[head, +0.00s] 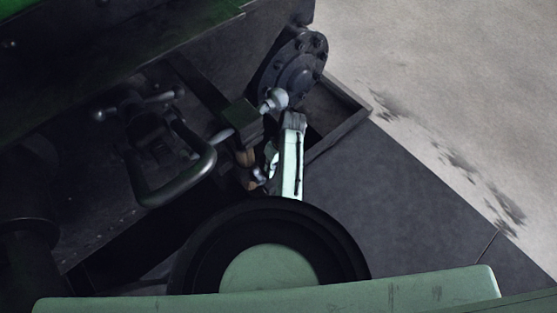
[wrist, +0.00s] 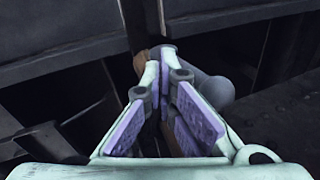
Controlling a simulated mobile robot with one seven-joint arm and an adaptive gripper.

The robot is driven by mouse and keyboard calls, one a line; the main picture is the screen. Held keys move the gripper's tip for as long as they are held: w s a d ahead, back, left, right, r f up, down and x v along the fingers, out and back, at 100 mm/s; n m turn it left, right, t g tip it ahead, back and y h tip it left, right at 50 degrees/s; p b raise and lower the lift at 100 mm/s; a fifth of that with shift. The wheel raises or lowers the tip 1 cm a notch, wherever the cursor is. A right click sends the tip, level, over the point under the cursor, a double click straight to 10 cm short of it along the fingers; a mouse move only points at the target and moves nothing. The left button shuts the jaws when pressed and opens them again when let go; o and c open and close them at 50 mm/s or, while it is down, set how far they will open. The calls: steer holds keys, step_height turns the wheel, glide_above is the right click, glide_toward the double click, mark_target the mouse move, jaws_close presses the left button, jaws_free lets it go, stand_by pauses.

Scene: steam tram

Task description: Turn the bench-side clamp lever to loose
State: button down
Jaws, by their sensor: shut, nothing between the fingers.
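A short lever with a pale ball knob (head: 275,99) sticks out of a dark square block (head: 241,119) in the head view; I take it for the clamp lever, but cannot be sure. My gripper (head: 268,162) is just below the knob, beside brown metal parts (head: 246,157). In the wrist view my gripper (wrist: 165,58) has its pale fingers and lilac pads converging to shut tips, with nothing seen between them. A grey rounded part (wrist: 214,88) lies behind the right finger. Whether the fingers touch the lever cannot be told.
A large curved handle (head: 185,185) stands to the left. A bolted round flange (head: 295,68) is above, and an open dark tray (head: 350,110) lies to the right. The green body (head: 100,15) overhangs the upper left. Pale floor (head: 460,80) is clear at right.

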mark_target(260, 176)
steer(key=shift+s+a, duration=0.2)
steer(key=shift+a, duration=0.25)
steer(key=shift+s+a+t+h+p, duration=0.55)
steer(key=shift+a+p, duration=0.25)
steer(key=shift+p, duration=0.6)
steer(key=shift+s+a+t+h+p, duration=0.35)
steer(key=shift+s+a+h+p, duration=0.3)
steer(key=shift+p, duration=0.75)
steer(key=shift+w+a, duration=0.1)
steer(key=shift+r, duration=0.1)
